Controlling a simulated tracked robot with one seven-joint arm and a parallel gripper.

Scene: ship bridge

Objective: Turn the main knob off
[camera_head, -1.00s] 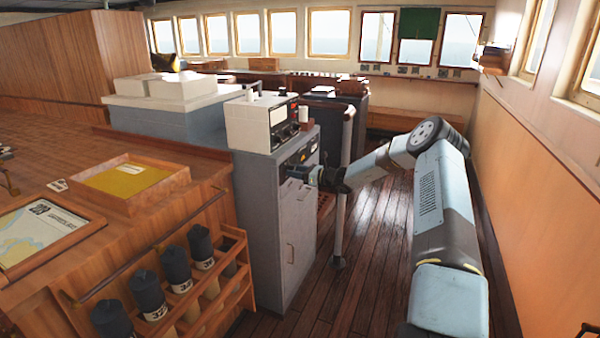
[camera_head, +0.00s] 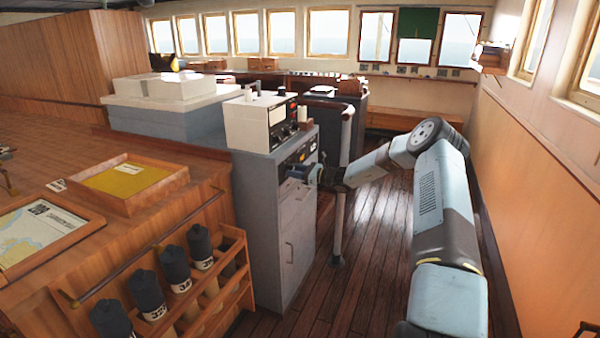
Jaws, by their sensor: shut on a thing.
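The main knob is not clearly visible; my gripper covers the spot on the panel where it works. My gripper (camera_head: 300,173) is at the upper front face of the grey cabinet (camera_head: 270,225), just below the labelled control panel (camera_head: 300,153). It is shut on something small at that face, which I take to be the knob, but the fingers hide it. My arm reaches in from the right, with the wrist roughly level at the panel.
A white instrument box (camera_head: 260,122) stands on the cabinet. A white upright post (camera_head: 342,190) with a rail stands right beside my wrist.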

